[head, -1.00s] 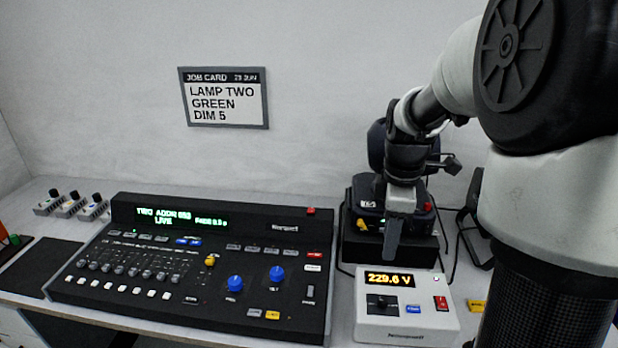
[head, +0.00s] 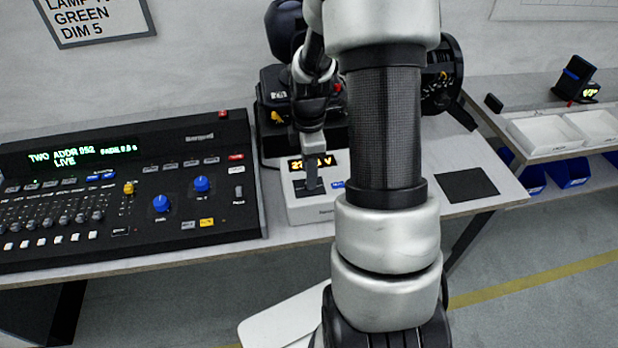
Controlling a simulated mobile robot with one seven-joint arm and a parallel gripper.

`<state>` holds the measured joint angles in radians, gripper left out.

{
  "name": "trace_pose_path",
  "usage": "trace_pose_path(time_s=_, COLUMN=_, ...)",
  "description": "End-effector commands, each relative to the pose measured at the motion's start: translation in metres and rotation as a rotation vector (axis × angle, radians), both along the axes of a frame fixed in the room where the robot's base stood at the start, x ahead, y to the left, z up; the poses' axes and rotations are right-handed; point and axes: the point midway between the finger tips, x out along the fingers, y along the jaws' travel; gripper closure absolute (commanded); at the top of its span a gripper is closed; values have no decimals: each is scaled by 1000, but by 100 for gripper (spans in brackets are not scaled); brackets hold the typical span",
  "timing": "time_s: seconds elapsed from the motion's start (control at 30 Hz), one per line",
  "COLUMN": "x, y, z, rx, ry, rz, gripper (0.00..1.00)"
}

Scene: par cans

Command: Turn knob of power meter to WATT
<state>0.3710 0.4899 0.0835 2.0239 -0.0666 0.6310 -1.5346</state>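The power meter (head: 303,213) is a white box on the table, with an orange lit display (head: 297,164) that ends in V; some of its digits are hidden by my gripper. My gripper (head: 312,184) points down in front of the meter's face, with its tip over the place of the black knob. The knob is mostly hidden behind the finger, so its pointer cannot be read. I cannot tell whether the finger touches it. Only one finger shows clearly, seen edge on. My arm covers the right part of the meter.
A black lighting console (head: 130,185) with blue knobs stands left of the meter, its screen reading TWO ADDR and LIVE. A black par can (head: 285,85) stands behind my gripper. A dark mat (head: 467,187) lies to the right. White trays (head: 545,135) are farther right.

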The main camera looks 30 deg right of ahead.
Motion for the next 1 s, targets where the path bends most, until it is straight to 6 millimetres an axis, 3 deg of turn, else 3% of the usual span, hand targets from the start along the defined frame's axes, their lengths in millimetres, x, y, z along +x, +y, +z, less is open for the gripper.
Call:
trace_pose_path(time_s=0.2, x=0, y=0, z=-24, rx=0, ry=1, rz=0, gripper=61)
trace_pose_path(time_s=0.53, x=0, y=0, z=-28, rx=0, ry=-1, rz=0, gripper=61)
trace_pose_path(time_s=0.57, x=0, y=0, z=-28, rx=0, ry=-1, rz=0, gripper=63)
trace_pose_path(time_s=0.8, x=0, y=0, z=-27, rx=0, ry=-1, rz=0, gripper=100)
trace_pose_path(time_s=1.0, x=0, y=0, z=-27, rx=0, ry=-1, rz=-11, gripper=100)
